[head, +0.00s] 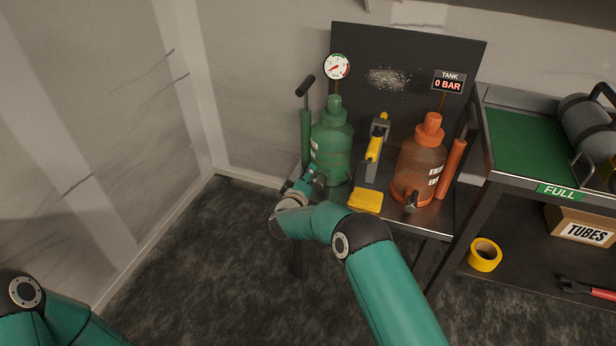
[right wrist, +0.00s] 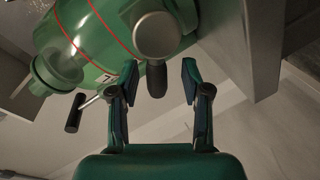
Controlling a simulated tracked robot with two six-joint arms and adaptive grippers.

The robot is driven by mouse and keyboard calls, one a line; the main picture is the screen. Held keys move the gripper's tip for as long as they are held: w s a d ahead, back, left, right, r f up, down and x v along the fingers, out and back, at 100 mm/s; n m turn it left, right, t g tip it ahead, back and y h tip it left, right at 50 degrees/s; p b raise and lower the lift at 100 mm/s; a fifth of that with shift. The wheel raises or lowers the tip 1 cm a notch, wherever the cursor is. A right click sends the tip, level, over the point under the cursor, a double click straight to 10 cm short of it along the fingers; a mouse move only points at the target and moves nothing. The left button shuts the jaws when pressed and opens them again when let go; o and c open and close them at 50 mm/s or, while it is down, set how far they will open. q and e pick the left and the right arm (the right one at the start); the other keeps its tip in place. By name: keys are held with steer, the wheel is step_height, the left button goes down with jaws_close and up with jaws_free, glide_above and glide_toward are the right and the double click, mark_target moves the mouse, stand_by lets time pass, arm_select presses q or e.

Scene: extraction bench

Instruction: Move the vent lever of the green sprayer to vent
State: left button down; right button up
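The green sprayer (head: 332,150) stands at the left of the bench, with a pump and black T-handle (head: 305,86) on its left. In the right wrist view its green body (right wrist: 75,35) fills the upper left. A round grey valve hub with a dark vent lever (right wrist: 156,80) shows there. My right gripper (head: 303,184) is at the sprayer's lower front; it hides the lever in the head view. In the right wrist view the gripper (right wrist: 160,78) is open, the lever's end between its fingertips with gaps on both sides. My left gripper is out of view.
An orange sprayer (head: 419,170) with its own dark lever stands to the right. A yellow tool on a stand (head: 376,140) and a yellow block (head: 365,200) are between them. A round gauge (head: 337,67) is behind the green sprayer.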

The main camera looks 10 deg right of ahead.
steer(key=v, duration=1.2)
stand_by(0.4)
